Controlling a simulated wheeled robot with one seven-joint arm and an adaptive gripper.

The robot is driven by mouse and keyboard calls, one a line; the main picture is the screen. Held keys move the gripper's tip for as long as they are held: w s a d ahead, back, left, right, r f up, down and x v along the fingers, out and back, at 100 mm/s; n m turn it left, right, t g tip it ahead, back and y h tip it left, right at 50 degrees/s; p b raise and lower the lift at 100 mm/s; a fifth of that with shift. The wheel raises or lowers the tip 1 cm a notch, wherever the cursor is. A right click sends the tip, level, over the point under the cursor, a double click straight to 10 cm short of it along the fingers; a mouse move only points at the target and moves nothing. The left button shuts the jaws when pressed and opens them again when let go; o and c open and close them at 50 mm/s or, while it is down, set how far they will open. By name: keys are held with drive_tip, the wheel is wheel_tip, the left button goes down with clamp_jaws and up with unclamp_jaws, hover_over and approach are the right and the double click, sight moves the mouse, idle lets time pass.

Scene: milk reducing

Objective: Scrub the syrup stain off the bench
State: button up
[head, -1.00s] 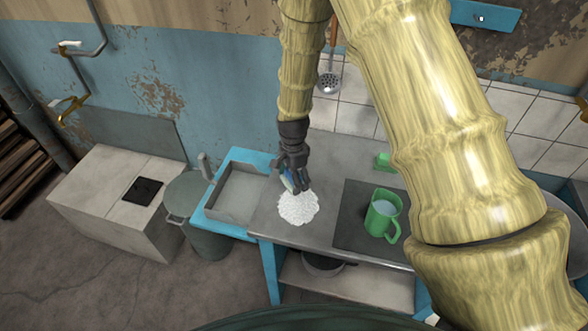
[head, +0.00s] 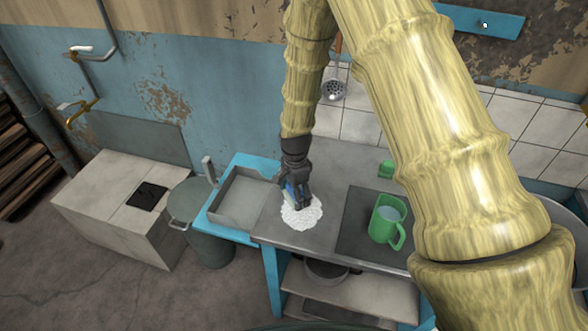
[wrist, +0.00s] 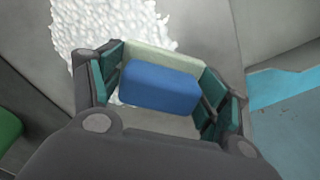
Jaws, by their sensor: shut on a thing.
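A white, lumpy patch (head: 302,214), which looks like the stain, lies on the grey bench (head: 318,236) near its left end. My gripper (head: 294,198) points down at the patch's upper left part. It is shut on a sponge with a blue layer and a pale green layer. In the wrist view the sponge (wrist: 158,86) sits between the teal finger pads, and the patch (wrist: 100,30) shows beyond it. The sponge is at the patch's edge; I cannot tell whether it touches the bench.
A green jug (head: 387,220) with pale liquid stands on a dark plate (head: 358,238) right of the patch. A small green object (head: 386,169) is behind it. A grey tray or basin (head: 242,198) in a blue frame adjoins the bench on the left. A ladle (head: 334,90) hangs on the tiled wall.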

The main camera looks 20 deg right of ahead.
drive_tip(key=shift+w+d+r, duration=0.1)
drive_tip(key=shift+w+d, duration=0.25)
drive_tip(key=shift+d, duration=0.35)
drive_tip(key=shift+w+d+r+p, duration=0.15)
drive_tip(key=shift+w+p, duration=0.1)
drive_tip(key=shift+p, duration=0.15)
wheel_tip(320, 180, up, 4)
drive_tip(key=shift+s+r+p, duration=0.1)
drive_tip(key=shift+p, duration=0.95)
drive_tip(key=shift+w+a+r+p, duration=0.2)
drive_tip(key=shift+r+p, duration=0.3)
drive_tip(key=shift+r, duration=0.1)
drive_tip(key=shift+s+r+p, duration=0.1)
drive_tip(key=shift+r+p, duration=0.65)
drive_tip(key=shift+r, duration=0.45)
drive_tip(key=shift+f, duration=0.1)
